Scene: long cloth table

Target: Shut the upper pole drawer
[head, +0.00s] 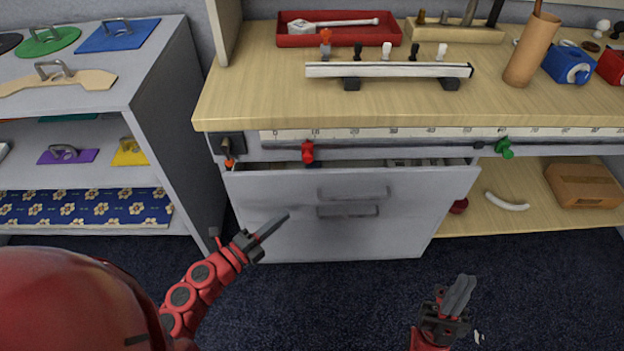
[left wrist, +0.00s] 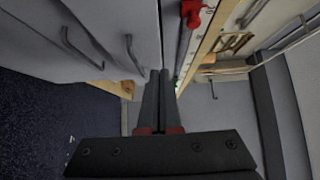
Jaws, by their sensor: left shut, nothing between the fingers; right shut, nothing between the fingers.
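The upper drawer (head: 260,185) of the grey cabinet under the workbench stands partly open, with a gap along its top edge showing grey contents (head: 420,162). Two grey bar handles show on the cabinet front, an upper one (head: 352,193) and a lower one (head: 348,211). Both handles also show in the left wrist view (left wrist: 132,52). My left gripper (head: 285,216) is shut and empty, in front of the drawer face, left of the handles. Its fingers also show in the left wrist view (left wrist: 159,72). I cannot tell if they touch the face. My right gripper (head: 467,284) is shut and empty, low at the right.
The wooden workbench top (head: 280,100) overhangs the drawer, with a ruler strip, a red clamp (head: 307,152) and a green clamp (head: 504,148) on its front. A grey shelf unit (head: 150,90) stands left. An open shelf (head: 545,208) lies right.

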